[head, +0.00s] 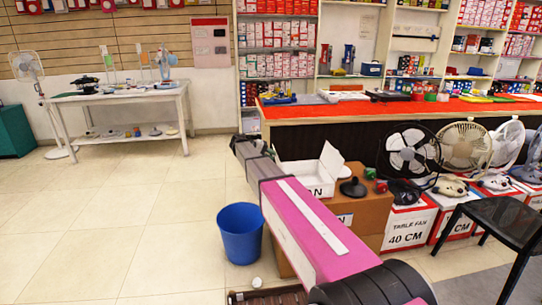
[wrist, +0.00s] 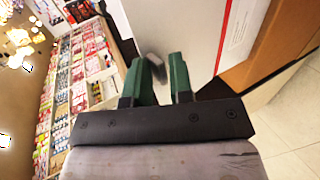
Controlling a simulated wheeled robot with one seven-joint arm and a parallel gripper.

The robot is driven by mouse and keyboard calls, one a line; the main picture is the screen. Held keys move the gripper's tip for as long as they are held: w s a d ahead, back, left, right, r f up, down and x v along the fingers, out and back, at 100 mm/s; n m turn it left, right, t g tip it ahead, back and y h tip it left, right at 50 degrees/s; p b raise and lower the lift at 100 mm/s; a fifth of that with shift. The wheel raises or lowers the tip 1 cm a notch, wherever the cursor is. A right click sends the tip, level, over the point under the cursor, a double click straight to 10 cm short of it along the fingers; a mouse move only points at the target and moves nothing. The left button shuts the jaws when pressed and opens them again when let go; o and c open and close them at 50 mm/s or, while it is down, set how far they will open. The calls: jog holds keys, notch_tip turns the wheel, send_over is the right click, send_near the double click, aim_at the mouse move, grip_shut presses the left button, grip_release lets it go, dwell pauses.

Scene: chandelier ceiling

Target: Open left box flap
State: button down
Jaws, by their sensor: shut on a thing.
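A white box (head: 318,189) with dark lettering sits on a brown carton. Its right flap (head: 331,159) stands raised and tilted outward. My gripper (wrist: 159,62) shows in the wrist view with two green fingers a small gap apart. A white panel with a red line (wrist: 228,35), which looks like part of the box, lies behind and between the fingers. The fingers appear closed on its white flap, though the exact contact is unclear.
A brown carton (head: 362,208) supports the box. A blue bin (head: 240,232) stands on the floor to the left. Table-fan boxes (head: 407,226) and a black chair (head: 490,218) are at the right. A red-topped counter (head: 350,111) is behind.

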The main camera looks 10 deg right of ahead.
jog(key=shift+s+d+f, duration=0.1)
jog(key=shift+f, duration=0.65)
jog(key=c, duration=1.2)
grip_release()
jog(key=shift+c, duration=0.2)
jog(key=v, duration=1.1)
jog(key=shift+r, duration=0.3)
jog(key=shift+d, duration=0.15)
